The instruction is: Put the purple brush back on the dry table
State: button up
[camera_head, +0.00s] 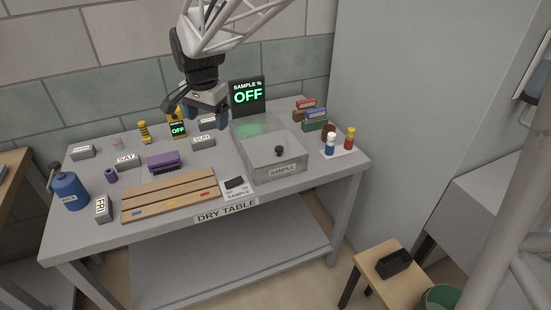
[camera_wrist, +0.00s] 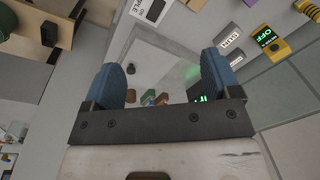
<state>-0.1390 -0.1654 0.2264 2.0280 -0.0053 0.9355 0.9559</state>
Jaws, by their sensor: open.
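The purple brush (camera_head: 163,162) lies on the grey dry table (camera_head: 222,222), bristles down, behind the wooden slatted board. In the head view nothing touches it. My gripper (camera_head: 207,112) is above the back of the table, to the right of the brush and near the left side of the clear sample box. Its two blue fingers are spread with nothing between them. The wrist view also shows my gripper (camera_wrist: 165,80) open, with the sample box below.
The clear sample box (camera_head: 277,176) fills the table's right middle, with an OFF display (camera_head: 247,96) behind it. The slatted board (camera_head: 172,195) lies at the front. A blue bottle (camera_head: 70,190), a purple cup (camera_head: 111,175) and grey labelled bricks (camera_head: 127,160) surround the brush.

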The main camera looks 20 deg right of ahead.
jog(key=s+d+n, duration=0.3)
jog(key=s, duration=0.7)
jog(key=s+d+n, duration=0.2)
jog(key=s+n, duration=0.1)
jog(key=s, duration=0.7)
jog(key=s+d+f+n+t, duration=0.1)
jog(key=s+d+n, duration=0.2)
jog(key=s, duration=0.7)
jog(key=shift+d, duration=0.3)
